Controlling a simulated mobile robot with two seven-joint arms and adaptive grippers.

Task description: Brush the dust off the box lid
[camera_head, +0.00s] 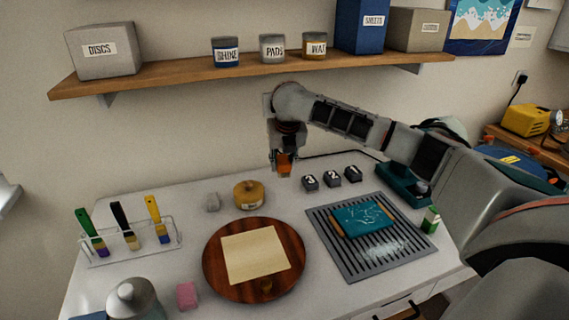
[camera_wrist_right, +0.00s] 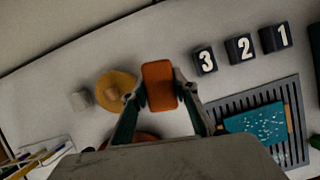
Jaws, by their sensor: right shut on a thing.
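My right gripper (camera_head: 283,168) is shut on an orange block (camera_wrist_right: 160,84) and holds it above the back of the table. The block's faces look plain. A teal panel with pale specks and wooden ends (camera_head: 361,218), which looks like the box lid, lies on a slatted grey rack (camera_head: 318,238) at the right. A pale dusty patch shows on its front part and on the slats. Brushes with green (camera_head: 84,221), black (camera_head: 120,216) and yellow (camera_head: 153,209) handles stand in a clear holder (camera_head: 178,237) at the left. My left gripper is out of view.
A round wooden board (camera_head: 215,263) bears a pale square sheet (camera_head: 255,252). A yellow round tin (camera_head: 248,195), a grey lump (camera_head: 212,202) and numbered dark blocks (camera_head: 331,178) stand behind. A pink block (camera_head: 187,296) and a metal vessel (camera_head: 135,299) are in front. A shelf (camera_head: 190,69) hangs above.

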